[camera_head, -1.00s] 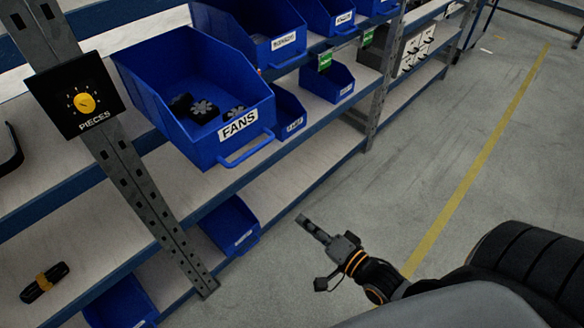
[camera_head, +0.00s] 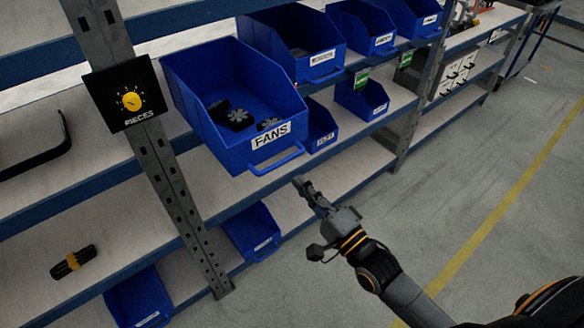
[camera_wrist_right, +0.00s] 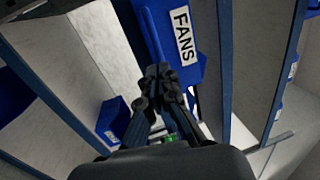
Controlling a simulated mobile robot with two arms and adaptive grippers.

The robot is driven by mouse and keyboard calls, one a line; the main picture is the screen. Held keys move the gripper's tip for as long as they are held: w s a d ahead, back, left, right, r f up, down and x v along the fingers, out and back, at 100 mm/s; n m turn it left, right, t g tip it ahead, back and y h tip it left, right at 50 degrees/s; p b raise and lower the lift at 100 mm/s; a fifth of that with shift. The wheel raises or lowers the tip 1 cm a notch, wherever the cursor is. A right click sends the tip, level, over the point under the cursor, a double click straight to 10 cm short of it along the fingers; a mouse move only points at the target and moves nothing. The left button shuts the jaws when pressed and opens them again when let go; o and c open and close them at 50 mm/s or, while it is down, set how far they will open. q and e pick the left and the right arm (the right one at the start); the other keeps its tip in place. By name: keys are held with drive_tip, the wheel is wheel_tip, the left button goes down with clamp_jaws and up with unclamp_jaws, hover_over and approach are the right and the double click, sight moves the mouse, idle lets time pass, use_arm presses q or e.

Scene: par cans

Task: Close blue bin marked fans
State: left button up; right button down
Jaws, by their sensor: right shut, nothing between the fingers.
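The blue bin marked FANS (camera_head: 215,125) juts out from the upper shelf over its front edge, with a blue handle (camera_head: 278,159) on its front. Several dark fans (camera_head: 240,118) lie inside it. My right gripper (camera_head: 300,184) is shut and empty, just below and to the right of the handle in the head view. In the right wrist view the shut fingertips (camera_wrist_right: 158,70) show close to the bin's front (camera_wrist_right: 187,38), near its label and handle; I cannot tell whether they touch. My left gripper is not in view.
Other blue bins (camera_head: 295,45) stand farther along the shelf, pushed in. A grey upright post (camera_head: 165,175) with a black PIECES dial panel (camera_head: 125,94) stands left of the bin. Lower bins (camera_head: 250,230) sit below. The floor (camera_head: 480,170) at right is clear.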

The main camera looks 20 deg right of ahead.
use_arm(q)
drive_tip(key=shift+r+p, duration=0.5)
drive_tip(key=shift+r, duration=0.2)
use_arm(e)
drive_tip(key=x, duration=0.4)
drive_tip(key=shift+w+a, duration=0.1)
